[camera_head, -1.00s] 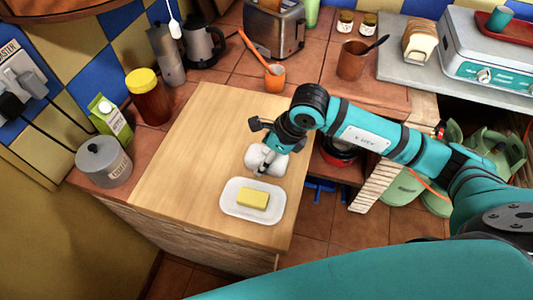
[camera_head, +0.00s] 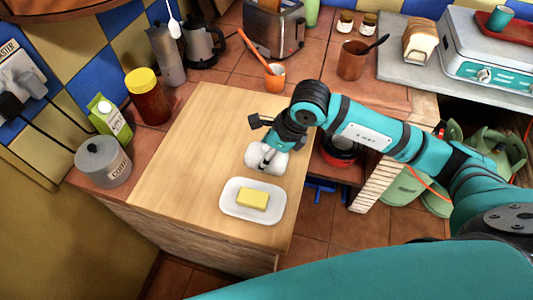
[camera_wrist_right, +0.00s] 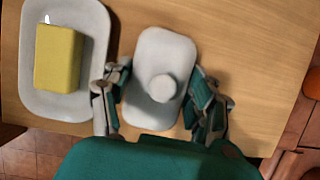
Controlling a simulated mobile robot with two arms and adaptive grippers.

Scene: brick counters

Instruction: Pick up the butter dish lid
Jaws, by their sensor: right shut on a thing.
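The butter dish lid (camera_head: 278,162) is white with rounded corners, on or just above the wooden board behind the dish. In the right wrist view the lid (camera_wrist_right: 150,112) shows its round knob, between my two fingers. My right gripper (camera_head: 266,163) is shut on the lid, with one finger at each side in the wrist view (camera_wrist_right: 160,90). The white butter dish (camera_head: 232,206) stands near the board's front edge, apart from the lid. A yellow block of butter (camera_head: 253,199) lies on it. My left gripper is not in view.
The wooden board (camera_head: 185,160) is clear to the left of the lid. An orange cup (camera_head: 274,78) stands behind it. A coffee tin (camera_head: 103,165), a milk carton (camera_head: 108,118) and a yellow-capped jar (camera_head: 148,100) line its left side.

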